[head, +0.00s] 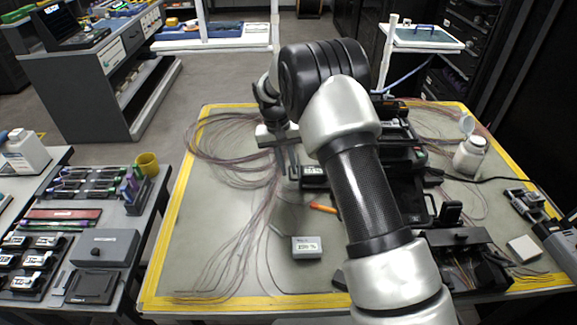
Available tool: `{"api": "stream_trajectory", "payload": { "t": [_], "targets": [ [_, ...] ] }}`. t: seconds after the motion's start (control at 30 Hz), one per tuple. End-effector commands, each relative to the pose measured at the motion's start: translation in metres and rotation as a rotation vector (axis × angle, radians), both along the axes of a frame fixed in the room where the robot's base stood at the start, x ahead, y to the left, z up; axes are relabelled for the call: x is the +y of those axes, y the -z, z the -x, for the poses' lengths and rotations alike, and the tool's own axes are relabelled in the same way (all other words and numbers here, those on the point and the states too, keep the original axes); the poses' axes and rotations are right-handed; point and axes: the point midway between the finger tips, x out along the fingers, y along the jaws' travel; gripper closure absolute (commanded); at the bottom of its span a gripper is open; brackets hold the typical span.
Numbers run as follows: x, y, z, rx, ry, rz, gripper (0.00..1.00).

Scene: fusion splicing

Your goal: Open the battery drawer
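My gripper (287,164) points down over the table, left of the splicer. Its fingers look close together, but I cannot tell whether they are open or shut. A dark block with a white label (314,171) is right beside the fingertips, at the splicer's left side. I cannot tell whether it is the battery drawer or whether the fingers touch it. The black fusion splicer (402,128) is largely hidden behind my arm. A grey battery-like box with a display label (307,248) lies on the mat, nearer to me.
Thin fiber loops (228,150) spread over the yellow-edged table (200,240). An orange-handled tool (323,208) lies near the gripper. A white bottle (469,155) stands at the right.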

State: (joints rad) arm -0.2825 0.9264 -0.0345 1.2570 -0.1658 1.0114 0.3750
Motion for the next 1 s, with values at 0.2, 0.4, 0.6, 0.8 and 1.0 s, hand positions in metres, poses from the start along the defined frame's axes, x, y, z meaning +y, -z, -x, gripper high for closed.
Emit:
{"api": "stream_trajectory", "payload": {
  "t": [0.2, 0.4, 0.6, 0.8, 1.0],
  "targets": [
    [0.002, -0.009, 0.0, 0.0, -0.001, 0.0, 0.85],
    [0.009, -0.047, -0.001, -0.003, -0.002, -0.001, 0.85],
    [0.017, -0.097, -0.001, -0.003, -0.001, -0.001, 0.85],
    [0.025, -0.14, -0.001, -0.003, -0.001, -0.001, 0.85],
    [0.029, -0.165, 0.0, 0.0, 0.0, 0.0, 0.85]
  ]
}}
